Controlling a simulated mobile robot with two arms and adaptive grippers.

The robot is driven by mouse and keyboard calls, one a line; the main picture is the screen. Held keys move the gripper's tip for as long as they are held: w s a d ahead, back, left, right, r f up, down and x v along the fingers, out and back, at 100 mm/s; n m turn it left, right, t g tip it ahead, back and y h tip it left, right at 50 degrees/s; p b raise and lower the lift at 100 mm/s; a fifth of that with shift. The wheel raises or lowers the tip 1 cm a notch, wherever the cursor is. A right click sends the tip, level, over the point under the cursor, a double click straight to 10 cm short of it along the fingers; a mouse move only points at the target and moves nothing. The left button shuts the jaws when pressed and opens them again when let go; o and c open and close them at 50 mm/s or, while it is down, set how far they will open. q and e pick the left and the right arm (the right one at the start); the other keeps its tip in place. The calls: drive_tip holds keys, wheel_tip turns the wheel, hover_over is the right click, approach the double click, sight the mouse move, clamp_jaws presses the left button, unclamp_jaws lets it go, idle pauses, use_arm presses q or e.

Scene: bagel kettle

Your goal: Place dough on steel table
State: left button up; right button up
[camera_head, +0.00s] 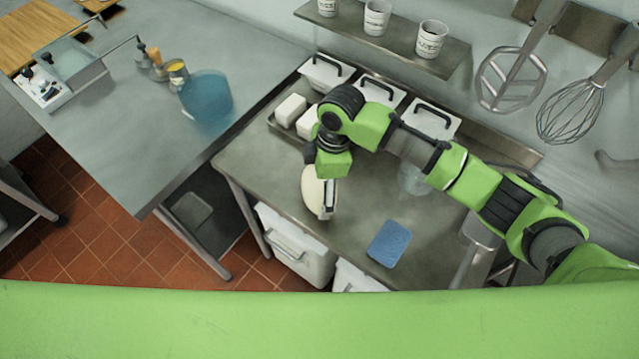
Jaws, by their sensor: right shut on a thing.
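My right gripper (327,197) reaches in from the right over the near steel table (270,158). It is shut on a pale, rounded piece of dough (314,188). The dough is near the table's front left edge; I cannot tell whether it touches the tabletop. The gripper's wrist hides part of the dough's upper end. A second steel table (130,120) stands to the left. My left gripper is not in view.
A blue sponge (389,243) lies right of the dough. White lidded containers (432,120) and white blocks (290,108) stand at the table's back. A blue translucent bowl (206,97) sits on the left table.

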drive_tip(key=o, duration=1.7)
drive_tip(key=shift+f, duration=0.1)
drive_tip(key=shift+s, duration=0.1)
drive_tip(key=r, duration=0.4)
drive_tip(key=d+r+b, duration=0.1)
drive_tip(key=r, duration=0.3)
drive_tip(key=r+b, duration=0.1)
drive_tip(key=r, duration=0.3)
drive_tip(key=shift+w+d+r, duration=0.1)
drive_tip(key=shift+w+d, duration=0.1)
drive_tip(key=shift+d, duration=0.2)
